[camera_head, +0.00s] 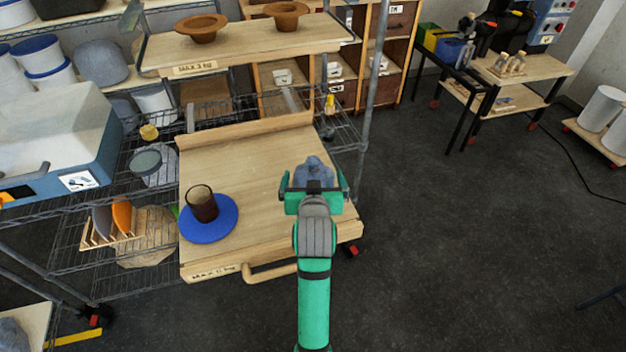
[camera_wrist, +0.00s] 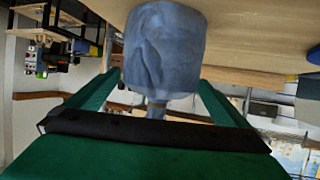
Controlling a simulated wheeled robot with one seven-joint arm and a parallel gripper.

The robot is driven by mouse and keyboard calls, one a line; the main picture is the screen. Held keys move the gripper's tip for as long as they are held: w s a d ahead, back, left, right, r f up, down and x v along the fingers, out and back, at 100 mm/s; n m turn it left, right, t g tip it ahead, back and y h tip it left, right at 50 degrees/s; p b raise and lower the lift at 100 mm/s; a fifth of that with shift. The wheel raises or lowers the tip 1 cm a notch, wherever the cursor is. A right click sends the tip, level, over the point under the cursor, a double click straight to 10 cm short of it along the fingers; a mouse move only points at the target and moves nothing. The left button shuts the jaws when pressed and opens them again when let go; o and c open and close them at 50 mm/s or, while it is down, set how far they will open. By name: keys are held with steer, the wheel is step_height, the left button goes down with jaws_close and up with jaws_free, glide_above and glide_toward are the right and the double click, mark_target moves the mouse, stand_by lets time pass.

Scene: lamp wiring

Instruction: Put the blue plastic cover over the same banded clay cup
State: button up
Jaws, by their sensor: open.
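A blue-grey wrinkled, rounded thing (camera_head: 314,170), which looks like the plastic cover, is at the right part of the wooden board. It also fills the upper middle of the wrist view (camera_wrist: 163,50), with a narrower blue-grey part below it. Whether anything is under it is hidden. My gripper (camera_head: 315,188) is open, with its green fingers on either side of this thing; in the wrist view gaps show beside it. A dark brown cup (camera_head: 202,206) with a lighter inside stands upright and uncovered on a blue disc (camera_head: 226,224), to the left of my gripper.
The wooden board (camera_head: 240,165) has a raised back edge and a front handle (camera_head: 270,272). Its middle is clear. A metal post (camera_head: 374,80) stands behind right. A blue basin (camera_head: 60,145) is at left.

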steer(key=shift+w+f, duration=0.2)
steer(key=shift+w, duration=0.4)
steer(key=c, duration=1)
steer(key=shift+c, duration=0.2)
steer(key=shift+r, duration=0.1)
